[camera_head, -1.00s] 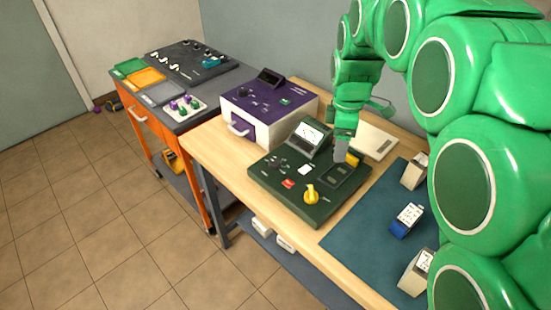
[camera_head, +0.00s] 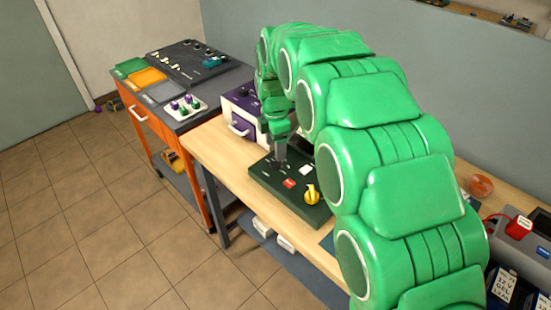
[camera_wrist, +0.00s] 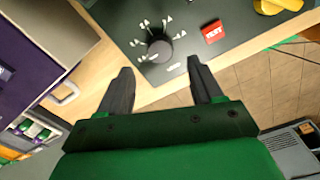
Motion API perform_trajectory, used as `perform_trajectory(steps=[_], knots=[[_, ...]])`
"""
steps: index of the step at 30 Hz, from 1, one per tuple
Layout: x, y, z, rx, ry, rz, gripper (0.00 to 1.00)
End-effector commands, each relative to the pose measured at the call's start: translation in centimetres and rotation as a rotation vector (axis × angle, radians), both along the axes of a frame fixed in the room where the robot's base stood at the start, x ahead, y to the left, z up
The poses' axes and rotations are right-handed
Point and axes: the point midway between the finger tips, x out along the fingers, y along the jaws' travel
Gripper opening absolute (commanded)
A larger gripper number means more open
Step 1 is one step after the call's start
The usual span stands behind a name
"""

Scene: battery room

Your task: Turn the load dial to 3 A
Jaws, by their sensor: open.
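The load dial is a black round knob (camera_wrist: 160,50) with white markings around it, on the dark green tester panel (camera_head: 262,181). In the wrist view it lies ahead of and between the two dark fingertips of my gripper (camera_wrist: 160,80), which are apart with nothing between them. In the head view my gripper (camera_head: 280,160) is over the panel's left part and hides the knob. A red TEST button (camera_head: 289,183) and a yellow knob (camera_head: 312,194) are on the same panel.
A purple and white device (camera_head: 238,115) stands behind and left of the panel, with a handle towards the aisle. An orange cart (camera_head: 135,115) carries trays further left. Tiled floor in front is free.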

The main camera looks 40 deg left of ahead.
Motion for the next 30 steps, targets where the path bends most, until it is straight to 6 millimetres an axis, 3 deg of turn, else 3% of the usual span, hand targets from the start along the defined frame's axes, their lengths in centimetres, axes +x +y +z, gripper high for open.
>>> perform_trajectory(steps=[12, 22, 30], knots=[[0.0, -0.1, -5.5, -0.001, 0.002, -0.002, 0.65], [0.0, -0.1, -5.9, -0.001, 0.0, -0.001, 0.65], [0.0, -0.1, -5.9, -0.001, 0.0, -0.002, 0.24]])
